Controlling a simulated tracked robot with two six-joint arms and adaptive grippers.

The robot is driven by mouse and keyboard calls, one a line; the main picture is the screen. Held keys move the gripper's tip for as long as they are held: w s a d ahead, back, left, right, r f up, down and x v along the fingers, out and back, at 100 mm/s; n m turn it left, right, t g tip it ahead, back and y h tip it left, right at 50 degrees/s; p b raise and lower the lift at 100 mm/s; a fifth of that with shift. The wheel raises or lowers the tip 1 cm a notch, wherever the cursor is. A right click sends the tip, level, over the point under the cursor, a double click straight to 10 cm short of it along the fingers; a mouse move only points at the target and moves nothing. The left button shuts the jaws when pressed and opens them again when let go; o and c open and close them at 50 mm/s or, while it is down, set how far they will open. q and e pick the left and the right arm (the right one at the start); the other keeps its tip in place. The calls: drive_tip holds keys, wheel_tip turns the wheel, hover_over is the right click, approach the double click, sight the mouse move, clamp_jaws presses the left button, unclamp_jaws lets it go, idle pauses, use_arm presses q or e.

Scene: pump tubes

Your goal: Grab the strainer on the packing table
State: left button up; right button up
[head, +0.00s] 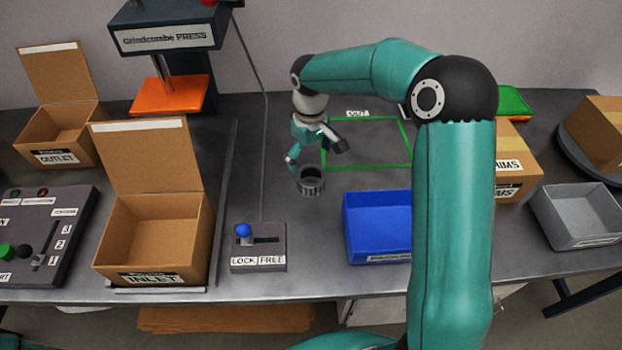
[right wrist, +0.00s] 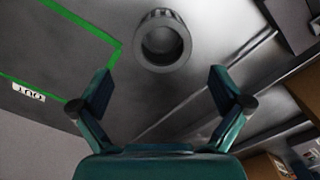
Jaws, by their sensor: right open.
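The strainer (head: 311,187) looks like a short, dark grey round cup with a ribbed lower side. It stands upright on the grey packing table (head: 330,276), left of the green OUT outline. In the right wrist view the strainer (right wrist: 163,62) is at the top middle, its open mouth showing. My right gripper (head: 315,156) is above and just behind it in the head view, pointing down. In the right wrist view its fingers (right wrist: 160,80) are wide apart with nothing between them, and the strainer lies beyond the tips. My left gripper is not in view.
The INLET box (head: 155,240) and lock lever panel (head: 258,262) stand to the left. A blue tray (head: 376,228) is right of the strainer, with a grey tray (head: 577,217) farther right. The press (head: 168,95) is at the back left. The OUT area (head: 375,146) is clear.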

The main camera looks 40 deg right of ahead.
sight(311, 174)
drive_tip(key=shift+s+a+f+p, duration=0.1)
drive_tip(key=shift+f+p, duration=0.1)
drive_tip(key=shift+f, duration=1)
drive_tip(key=shift+s+d+f+p, duration=0.1)
drive_tip(key=shift+f+p, duration=0.05)
drive_tip(key=shift+f, duration=1.1)
drive_tip(key=shift+s+a+f+p, duration=0.1)
drive_tip(key=shift+f+p, duration=0.1)
drive_tip(key=shift+f, duration=1)
drive_tip(key=c, duration=1.2)
drive_tip(key=shift+c, duration=0.5)
drive_tip(key=shift+r, duration=0.15)
